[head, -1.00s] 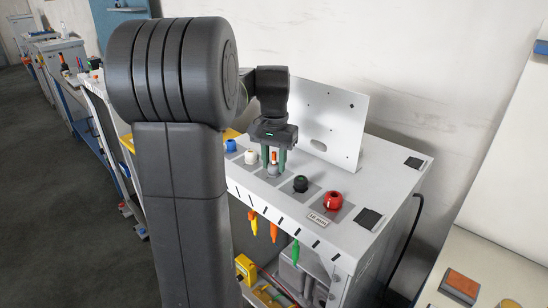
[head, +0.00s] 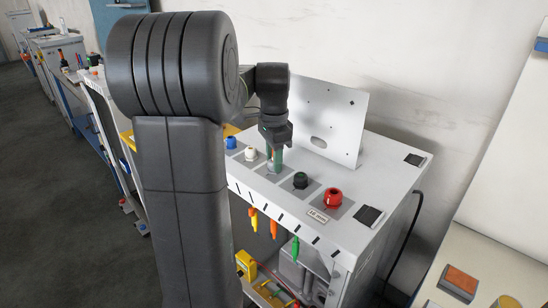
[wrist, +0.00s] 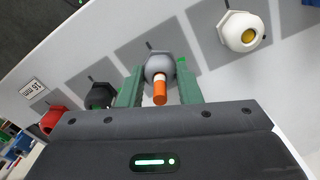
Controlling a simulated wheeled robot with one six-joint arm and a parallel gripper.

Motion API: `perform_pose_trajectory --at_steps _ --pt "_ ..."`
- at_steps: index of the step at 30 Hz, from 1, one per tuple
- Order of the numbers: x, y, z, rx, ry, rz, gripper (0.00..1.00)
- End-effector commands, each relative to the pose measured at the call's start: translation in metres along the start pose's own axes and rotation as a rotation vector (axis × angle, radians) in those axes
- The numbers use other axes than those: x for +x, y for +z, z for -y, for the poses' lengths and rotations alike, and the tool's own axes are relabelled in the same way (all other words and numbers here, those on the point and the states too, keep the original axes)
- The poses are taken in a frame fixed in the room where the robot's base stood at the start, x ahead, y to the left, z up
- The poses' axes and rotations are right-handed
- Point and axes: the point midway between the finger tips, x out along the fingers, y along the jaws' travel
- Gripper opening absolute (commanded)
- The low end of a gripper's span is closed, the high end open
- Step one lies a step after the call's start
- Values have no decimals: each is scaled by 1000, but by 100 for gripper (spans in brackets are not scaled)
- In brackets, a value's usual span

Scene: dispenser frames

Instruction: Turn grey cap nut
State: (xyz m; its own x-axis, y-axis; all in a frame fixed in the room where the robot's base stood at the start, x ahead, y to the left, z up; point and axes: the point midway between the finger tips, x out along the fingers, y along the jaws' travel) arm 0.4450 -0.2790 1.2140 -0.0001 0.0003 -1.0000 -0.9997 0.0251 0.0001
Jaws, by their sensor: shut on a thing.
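The grey cap nut (wrist: 158,66) sits on the white bench top, with an orange rod (wrist: 159,88) standing out of its middle. In the wrist view, my gripper (wrist: 160,82) has its two green fingers on either side of the nut, shut on it. In the head view, my gripper (head: 273,158) points down at the middle of the row, and its fingers hide most of the grey nut (head: 272,169).
Beside it in the row are a white nut (head: 251,154), a blue one (head: 231,143), a black one (head: 300,180) and a red one (head: 333,197). An upright metal plate (head: 345,120) stands behind. Orange, yellow and green tools (head: 295,250) hang below the front edge.

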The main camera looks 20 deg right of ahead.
Motion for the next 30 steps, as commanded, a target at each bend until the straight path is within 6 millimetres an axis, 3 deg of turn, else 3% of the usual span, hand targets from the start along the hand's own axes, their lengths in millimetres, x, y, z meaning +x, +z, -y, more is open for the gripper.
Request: perform_pose_trajectory --at_steps 17,18,21,30 --pt "-2 -1 0 37 -3 -4 8" --pt "-2 -1 0 37 -3 -4 33" --pt "-1 -1 0 37 -2 -3 53" --pt "-1 0 0 36 -1 -1 53"
